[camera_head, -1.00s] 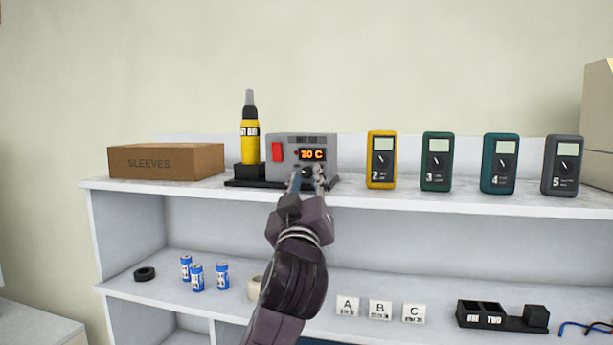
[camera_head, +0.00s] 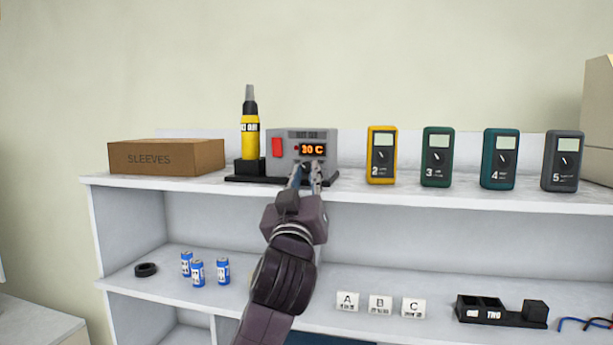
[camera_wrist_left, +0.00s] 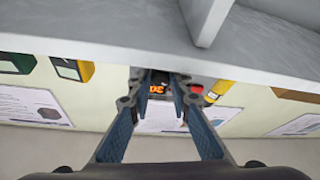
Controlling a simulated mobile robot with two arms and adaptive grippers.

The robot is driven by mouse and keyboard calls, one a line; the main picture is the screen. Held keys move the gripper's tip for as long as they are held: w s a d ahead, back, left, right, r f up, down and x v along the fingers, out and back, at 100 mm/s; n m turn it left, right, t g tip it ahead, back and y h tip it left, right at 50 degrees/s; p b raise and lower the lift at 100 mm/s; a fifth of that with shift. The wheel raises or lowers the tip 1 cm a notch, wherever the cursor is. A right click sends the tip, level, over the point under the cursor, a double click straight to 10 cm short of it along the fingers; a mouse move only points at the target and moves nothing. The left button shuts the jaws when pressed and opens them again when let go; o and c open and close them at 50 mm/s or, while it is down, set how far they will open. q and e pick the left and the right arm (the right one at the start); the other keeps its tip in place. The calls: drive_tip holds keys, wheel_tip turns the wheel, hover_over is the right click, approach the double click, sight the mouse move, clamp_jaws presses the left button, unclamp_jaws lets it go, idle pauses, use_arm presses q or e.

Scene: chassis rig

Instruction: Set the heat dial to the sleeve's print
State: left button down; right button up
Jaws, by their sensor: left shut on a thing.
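The grey heat station (camera_head: 287,143) stands on the upper shelf. It has a red switch (camera_head: 277,147) and an orange display (camera_head: 313,149) that appears to read 30 C. My left gripper (camera_head: 306,174) reaches up to the station's front, just below the display, and is shut on the heat dial (camera_head: 307,165), which its fingers mostly hide. In the left wrist view the fingertips (camera_wrist_left: 158,78) are at the station's front, with part of the display (camera_wrist_left: 157,88) between them. The brown SLEEVES box (camera_head: 166,158) is left of the station. No sleeve print is readable. My right gripper is not in view.
A yellow hot-air tool (camera_head: 250,130) stands close to the station's left. Several meters, the nearest a yellow one (camera_head: 382,155), line the shelf to the right. The lower shelf holds blue cans (camera_head: 197,272), lettered cards (camera_head: 380,304) and a black holder (camera_head: 500,312).

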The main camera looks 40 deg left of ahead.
use_arm(q)
drive_tip(key=m+h, duration=0.1)
drive_tip(key=m, duration=0.1)
drive_tip(key=m+t+h, duration=0.1)
drive_tip(key=m, duration=0.1)
drive_tip(key=shift+a+m+t, duration=0.2)
drive_tip(key=shift+m+t, duration=0.1)
drive_tip(key=shift+m, duration=0.1)
drive_tip(key=shift+s+a+m+t+h+p, duration=0.1)
drive_tip(key=shift+m+t+h+p, duration=0.2)
drive_tip(key=shift+m+h, duration=0.85)
drive_tip(key=shift+s+m+t+h+p, duration=0.1)
drive_tip(key=shift+m+t+h+p, duration=0.25)
drive_tip(key=shift+m, duration=1.4)
drive_tip(key=shift+h, duration=0.3)
drive_tip(key=c, duration=2)
unclamp_jaws()
drive_tip(key=shift+c, duration=0.2)
wheel_tip(320, 180, up, 10)
